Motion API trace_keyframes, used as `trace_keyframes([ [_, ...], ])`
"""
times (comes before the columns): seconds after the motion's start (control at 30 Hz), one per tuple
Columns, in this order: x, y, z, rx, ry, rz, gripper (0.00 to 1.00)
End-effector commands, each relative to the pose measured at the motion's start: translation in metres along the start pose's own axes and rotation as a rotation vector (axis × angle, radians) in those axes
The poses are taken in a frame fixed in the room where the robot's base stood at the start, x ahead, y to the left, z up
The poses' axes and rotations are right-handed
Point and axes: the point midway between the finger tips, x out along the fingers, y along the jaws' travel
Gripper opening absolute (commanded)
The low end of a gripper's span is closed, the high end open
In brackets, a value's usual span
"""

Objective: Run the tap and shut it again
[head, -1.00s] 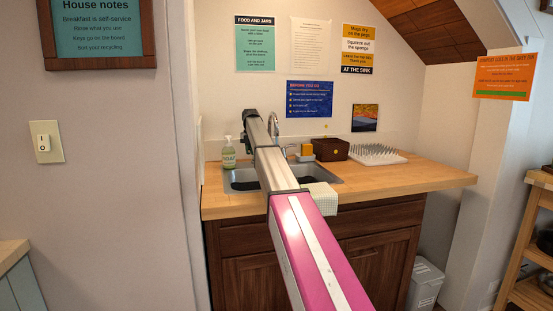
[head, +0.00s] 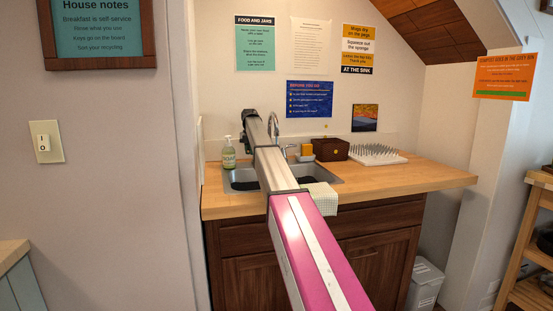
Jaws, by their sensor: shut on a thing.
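The tap's curved metal spout (head: 273,124) rises behind the sink, just right of my arm. A small metal part, which looks like the tap's lever (head: 289,148), shows right of my arm near the sponge. The sink (head: 319,171) is set into the wooden counter, and my arm crosses over it. My arm reaches out to the back of the sink. My gripper is hidden behind my own arm, so its hold on anything cannot be seen. I cannot make out any water stream.
A green soap bottle (head: 229,153) stands left of the sink. A yellow sponge (head: 307,149), a dark brown box (head: 330,149) and a spiked drying rack (head: 376,154) stand to the right. A checked cloth (head: 321,195) hangs over the front edge. The right counter (head: 420,178) is clear.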

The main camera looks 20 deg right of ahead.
Motion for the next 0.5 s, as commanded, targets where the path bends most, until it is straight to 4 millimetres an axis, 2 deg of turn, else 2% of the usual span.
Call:
trace_keyframes([
  [0.3,-0.001,0.020,0.009,0.357,-0.004,0.001,0.00],
  [0.5,-0.001,0.028,0.011,0.525,-0.005,0.001,0.00],
])
